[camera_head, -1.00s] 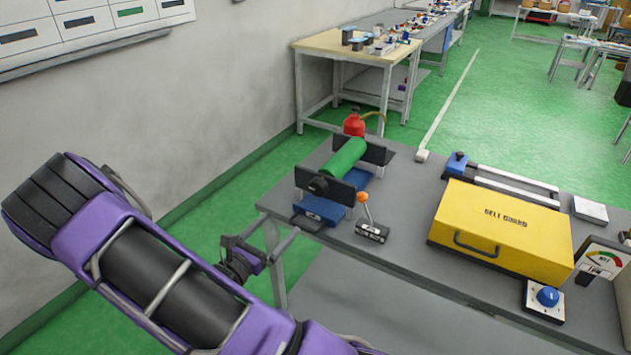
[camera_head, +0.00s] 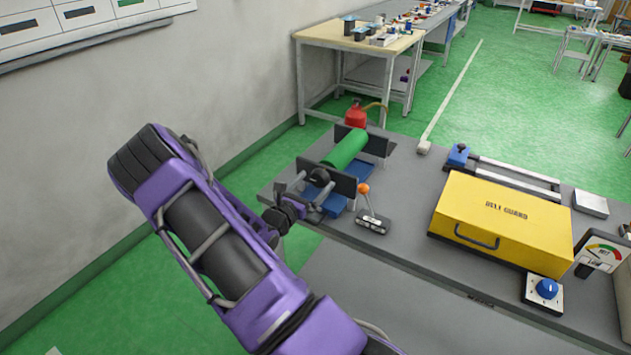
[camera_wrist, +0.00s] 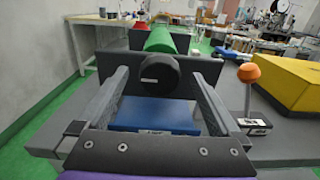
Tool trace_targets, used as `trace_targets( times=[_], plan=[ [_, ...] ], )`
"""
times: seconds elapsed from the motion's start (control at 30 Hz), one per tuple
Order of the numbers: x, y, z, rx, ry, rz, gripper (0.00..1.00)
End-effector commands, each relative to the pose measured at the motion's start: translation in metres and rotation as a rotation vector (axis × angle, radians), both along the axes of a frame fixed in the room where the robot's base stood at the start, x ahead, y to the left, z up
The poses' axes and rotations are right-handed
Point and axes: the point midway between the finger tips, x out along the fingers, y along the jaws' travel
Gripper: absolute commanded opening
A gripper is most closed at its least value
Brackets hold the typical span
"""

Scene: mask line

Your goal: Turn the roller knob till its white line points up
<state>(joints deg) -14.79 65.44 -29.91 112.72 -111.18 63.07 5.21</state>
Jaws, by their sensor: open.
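The roller knob (camera_wrist: 166,69) is a round black knob on the near end of the green roller (camera_wrist: 159,41). A short white line shows on its face in the wrist view. It lies about level, pointing to the left. In the head view the knob (camera_head: 320,176) sits in front of the near black end plate. My gripper (camera_head: 311,187) is open around the knob's place. In the wrist view one finger stands on each side, with a clear gap between each finger and the knob. Whether the tips reach level with the knob is hard to tell.
A blue base (camera_wrist: 155,116) lies under the roller. A small lever box with an orange ball (camera_head: 363,188) stands close on the right. A yellow belt guard (camera_head: 505,225) and a blue dial (camera_head: 547,289) are farther right. A red can (camera_head: 355,117) stands behind the roller.

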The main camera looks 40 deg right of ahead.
Motion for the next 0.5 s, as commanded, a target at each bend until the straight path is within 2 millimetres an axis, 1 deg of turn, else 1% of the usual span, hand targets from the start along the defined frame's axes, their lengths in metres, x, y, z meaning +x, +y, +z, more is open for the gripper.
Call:
trace_targets(
  times=[0.03,0.13,0.43,0.5],
  plan=[
    [0.0015,-0.0048,0.0,0.0,0.0,-0.001,1.0],
    [0.0038,-0.0096,0.0,0.0,0.0,0.0,1.0],
    [0.0045,-0.0111,-0.0001,0.0,0.001,0.0,1.0],
    [0.0045,-0.011,-0.0001,0.0,0.001,0.0,0.87]
  ],
)
